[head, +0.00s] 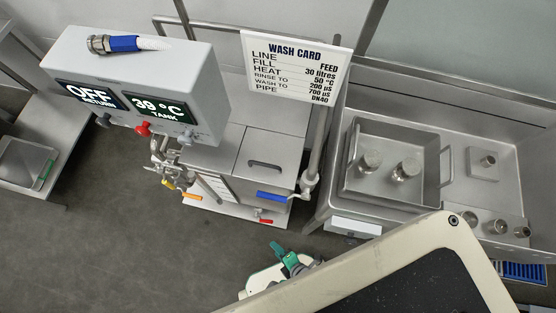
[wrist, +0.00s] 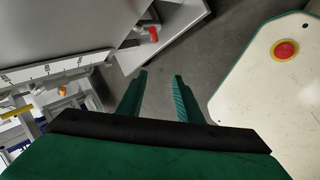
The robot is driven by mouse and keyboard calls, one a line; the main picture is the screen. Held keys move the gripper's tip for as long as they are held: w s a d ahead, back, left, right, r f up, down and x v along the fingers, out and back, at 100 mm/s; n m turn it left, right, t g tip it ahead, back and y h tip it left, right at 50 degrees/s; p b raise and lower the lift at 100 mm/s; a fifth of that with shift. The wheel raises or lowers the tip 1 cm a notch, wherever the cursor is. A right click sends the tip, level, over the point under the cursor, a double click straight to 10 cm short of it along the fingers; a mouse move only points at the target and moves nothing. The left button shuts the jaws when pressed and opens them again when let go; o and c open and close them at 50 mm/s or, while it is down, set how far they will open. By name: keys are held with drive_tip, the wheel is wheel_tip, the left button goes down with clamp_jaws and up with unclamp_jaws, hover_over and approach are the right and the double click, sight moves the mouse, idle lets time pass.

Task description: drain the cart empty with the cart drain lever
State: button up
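The wash cart (head: 235,160) stands left of the sink, with a grey control box above it reading OFF return and 39 °C tank. Low on its front are a blue lever (head: 272,197), a red lever (head: 264,221), an orange lever (head: 192,196) and a yellow lever (head: 168,184). I cannot read which is the drain lever. My gripper (head: 284,253) is below and right of the red lever in the head view. In the wrist view my gripper (wrist: 160,76) is open and empty, with a red handle (wrist: 153,34) ahead and apart from it.
A steel sink (head: 335,165) holding a tray (head: 348,187) with fittings stands to the right. A wash card (head: 294,66) hangs above the cart. A steel bench (head: 70,150) is at the left. The grey floor (head: 130,250) before the cart is clear.

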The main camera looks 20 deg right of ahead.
drive_tip(key=shift+s+r, duration=0.15)
drive_tip(key=shift+s, duration=0.05)
drive_tip(key=shift+a, duration=0.1)
clamp_jaws()
drive_tip(key=m+g+h, duration=0.6)
drive_tip(key=g+h, duration=0.3)
drive_tip(key=g, duration=0.1)
approach(265, 221)
drive_tip(key=x, duration=0.5)
drive_tip(key=shift+a, duration=0.1)
drive_tip(key=shift+s+d+f, duration=0.15)
drive_tip(key=shift+d+f, duration=0.25)
drive_tip(key=shift+f, duration=0.1)
